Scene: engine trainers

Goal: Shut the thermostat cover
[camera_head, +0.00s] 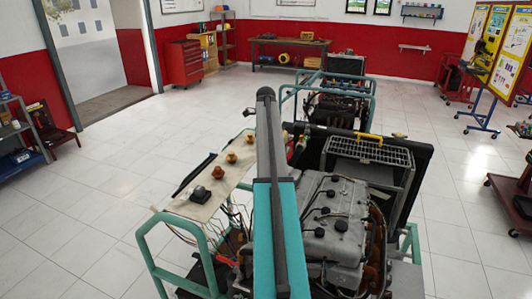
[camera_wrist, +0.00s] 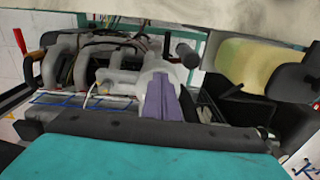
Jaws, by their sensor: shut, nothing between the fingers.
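In the wrist view, my gripper (camera_wrist: 160,80) shows as two purple-grey fingers close together at the middle, beyond my teal and black wrist part. They point at a pale grey engine housing with pipes (camera_wrist: 103,76); I cannot tell whether they touch it. I cannot pick out the thermostat cover for certain or tell whether it is open or shut. In the head view, my teal arm reaches over the engine trainer and hides part of it. A grey engine (camera_head: 335,215) shows to the arm's right. My fingers are not visible there.
A pale panel with knobs (camera_head: 208,185) stands left of my arm on a green frame (camera_head: 170,222). A radiator with a grille (camera_head: 370,152) stands behind the engine. Another trainer (camera_head: 335,108) is farther back.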

